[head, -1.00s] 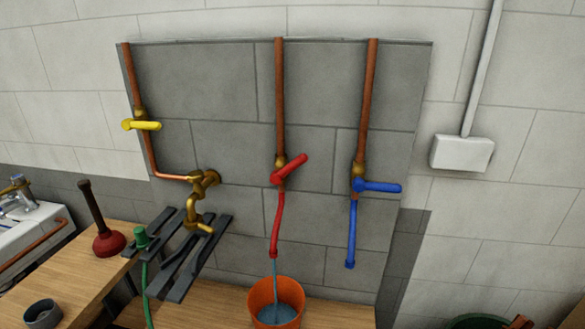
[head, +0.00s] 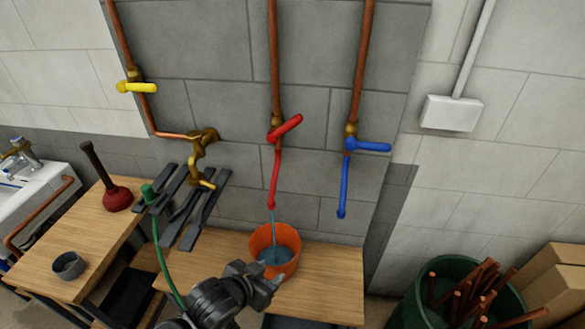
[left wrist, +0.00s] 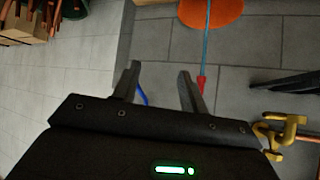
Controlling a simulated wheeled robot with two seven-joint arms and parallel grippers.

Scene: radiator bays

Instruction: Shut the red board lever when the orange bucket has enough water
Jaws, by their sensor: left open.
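The red lever (head: 285,128) on the grey board slants up to the right across its pipe. Below it, the red hose (head: 275,180) hangs down, and a thin blue water stream (head: 273,222) runs from its end into the orange bucket (head: 289,238). Blue-grey water (head: 276,257) shows inside the bucket, below the rim. My left gripper (head: 268,284) is open and empty, in front of the bucket's lower part, well below the lever. In the left wrist view its fingers (left wrist: 159,72) stand apart, with the bucket (left wrist: 211,13) and the red hose tip (left wrist: 201,86) beyond.
A yellow lever (head: 137,87) and a brass tap (head: 201,160) are on the left, a blue lever (head: 369,146) on the right. Dark slats (head: 182,212) and a green hose (head: 164,262) lie left of the bucket. A plunger (head: 117,197) stands on the left bench.

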